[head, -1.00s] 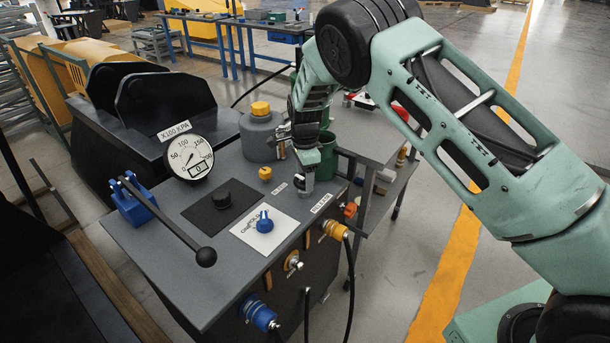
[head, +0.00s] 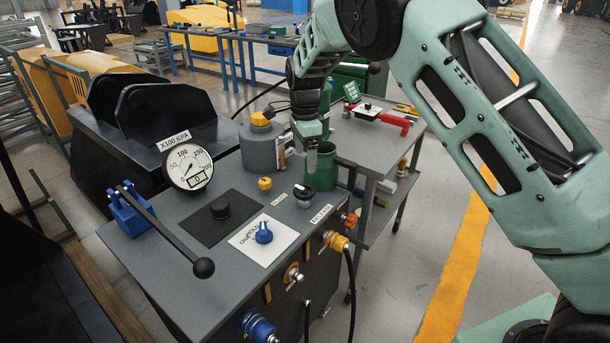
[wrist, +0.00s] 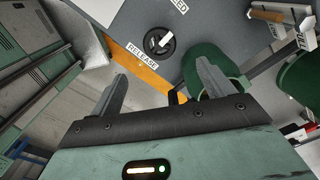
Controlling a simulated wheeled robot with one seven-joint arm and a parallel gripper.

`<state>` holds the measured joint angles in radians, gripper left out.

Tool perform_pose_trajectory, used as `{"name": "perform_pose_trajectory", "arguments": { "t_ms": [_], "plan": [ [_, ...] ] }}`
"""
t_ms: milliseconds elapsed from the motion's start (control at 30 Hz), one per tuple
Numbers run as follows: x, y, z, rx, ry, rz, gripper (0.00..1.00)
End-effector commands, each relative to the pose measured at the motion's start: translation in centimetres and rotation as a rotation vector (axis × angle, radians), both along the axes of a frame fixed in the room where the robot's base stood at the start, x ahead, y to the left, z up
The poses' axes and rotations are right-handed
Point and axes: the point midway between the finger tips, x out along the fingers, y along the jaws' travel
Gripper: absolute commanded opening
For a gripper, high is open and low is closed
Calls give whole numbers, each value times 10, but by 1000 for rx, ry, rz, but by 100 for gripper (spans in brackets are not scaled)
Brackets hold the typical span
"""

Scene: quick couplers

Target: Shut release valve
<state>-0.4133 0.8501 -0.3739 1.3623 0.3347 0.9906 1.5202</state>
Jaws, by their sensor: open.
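The release valve (head: 304,196) is a round dark knob with a pale bar across it, on the right corner of the grey console top. It also shows near the top middle of the wrist view (wrist: 159,42), its bar diagonal, beside the RELEASE label (head: 322,214). Whether its setting is open or shut cannot be told. My gripper (head: 311,155) is raised above and behind the knob, apart from it. In the wrist view its two fingers (wrist: 160,85) are spread with nothing between them.
A pressure gauge (head: 188,167), a blue knob (head: 264,232), a black knob (head: 220,208) and a long black lever (head: 170,232) are on the console. A green cup (head: 322,168) stands close to my gripper. A grey canister (head: 260,146) with a yellow cap is behind.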

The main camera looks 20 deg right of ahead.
Motion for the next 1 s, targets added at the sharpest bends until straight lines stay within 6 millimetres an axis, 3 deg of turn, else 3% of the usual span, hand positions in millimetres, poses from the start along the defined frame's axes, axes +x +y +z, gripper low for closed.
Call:
{"name": "perform_pose_trajectory", "arguments": {
  "t_ms": [100,333,833,933,1000],
  "plan": [
    [1,1,27,1,-4,2,81],
    [0,0,61,1,-2,0,81],
    [-1,0,70,1,0,2,81],
    [-15,9,73,25,5,80,81],
    [-36,21,77,57,10,194,81]
  ]
}}
